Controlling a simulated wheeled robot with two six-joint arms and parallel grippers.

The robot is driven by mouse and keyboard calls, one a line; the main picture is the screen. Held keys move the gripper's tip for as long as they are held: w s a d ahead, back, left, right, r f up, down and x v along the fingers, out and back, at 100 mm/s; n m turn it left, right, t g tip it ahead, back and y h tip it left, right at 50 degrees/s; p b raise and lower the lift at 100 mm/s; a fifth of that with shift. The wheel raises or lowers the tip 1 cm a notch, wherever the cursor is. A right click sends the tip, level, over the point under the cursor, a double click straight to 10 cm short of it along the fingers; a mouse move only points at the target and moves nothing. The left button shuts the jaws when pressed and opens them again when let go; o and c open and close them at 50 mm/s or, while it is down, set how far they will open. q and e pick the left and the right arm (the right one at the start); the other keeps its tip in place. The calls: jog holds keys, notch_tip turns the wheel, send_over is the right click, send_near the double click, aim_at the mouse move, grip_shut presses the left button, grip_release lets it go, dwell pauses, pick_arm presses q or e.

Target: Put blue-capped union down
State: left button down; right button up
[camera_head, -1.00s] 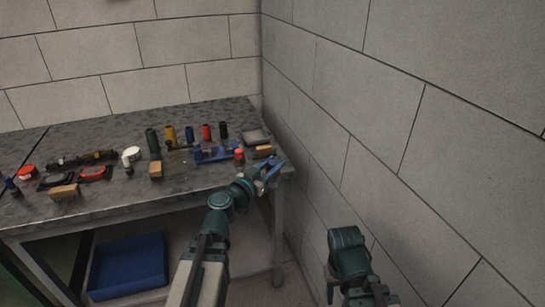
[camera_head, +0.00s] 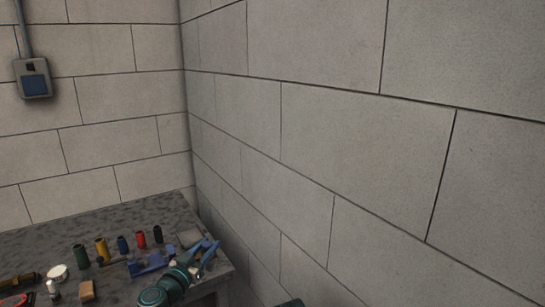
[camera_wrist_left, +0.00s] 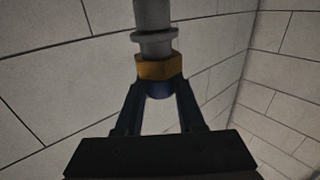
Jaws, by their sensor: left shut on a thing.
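My left gripper (camera_head: 206,256) is over the right end of the grey worktable (camera_head: 60,236), close to its right edge. In the left wrist view, the left gripper (camera_wrist_left: 160,104) is shut on the blue-capped union (camera_wrist_left: 156,68). The union has a grey flanged body, a brass-coloured hex nut and a dark blue end between the fingertips. Behind it in that view is only block wall. In the head view the union is too small to make out clearly. My right gripper is out of view.
A blue rack (camera_head: 150,263) stands left of the gripper. Behind it is a row of upright cylinders, including a red one (camera_head: 157,234) and a yellow one (camera_head: 102,249). A grey pad (camera_head: 190,238) lies near the back right. A block wall (camera_head: 300,150) closes the right side.

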pick_arm(q)
notch_tip(320, 180, down, 11)
jog(key=b, duration=1.1)
jog(key=shift+r, duration=0.15)
jog(key=shift+w, duration=0.15)
